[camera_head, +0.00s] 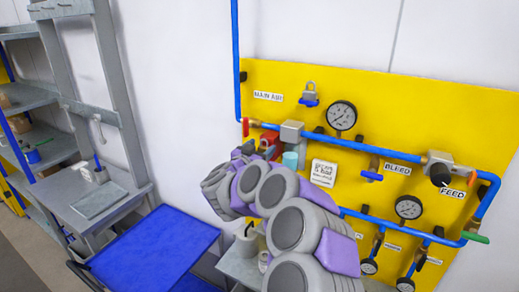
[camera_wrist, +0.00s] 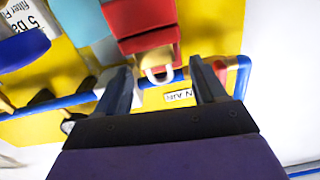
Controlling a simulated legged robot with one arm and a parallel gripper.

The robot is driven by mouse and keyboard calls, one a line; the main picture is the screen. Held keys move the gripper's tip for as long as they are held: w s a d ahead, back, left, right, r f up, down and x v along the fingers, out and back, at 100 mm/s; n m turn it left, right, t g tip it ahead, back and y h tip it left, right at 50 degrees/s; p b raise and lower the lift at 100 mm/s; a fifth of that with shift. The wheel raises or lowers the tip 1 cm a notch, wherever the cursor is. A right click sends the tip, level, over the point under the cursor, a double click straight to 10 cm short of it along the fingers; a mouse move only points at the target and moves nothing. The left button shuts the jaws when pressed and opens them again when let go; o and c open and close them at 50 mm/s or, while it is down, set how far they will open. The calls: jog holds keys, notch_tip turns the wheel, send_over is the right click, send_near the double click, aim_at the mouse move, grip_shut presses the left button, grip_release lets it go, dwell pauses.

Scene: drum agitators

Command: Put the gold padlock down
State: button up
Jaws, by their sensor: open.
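The gold padlock (camera_wrist: 154,58) shows in the wrist view, its pale shackle loop toward my gripper. It is against or just in front of a red block (camera_wrist: 145,28) on the yellow panel; I cannot tell whether it hangs there or rests. My gripper (camera_wrist: 160,80) is open, with one dark finger on either side of the padlock and visible gaps between. In the head view my gripper (camera_head: 246,149) is at the panel's left edge, beside the red block (camera_head: 269,141). I cannot make out the gold padlock there.
The yellow panel (camera_head: 375,100) carries blue pipes, gauges and valves close to my arm. A teal cylinder (camera_head: 290,160) is just right of my gripper. A bare blue cart top (camera_head: 155,250) stands at lower left.

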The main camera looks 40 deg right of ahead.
jog(key=v, duration=1.2)
jog(key=shift+w, duration=0.1)
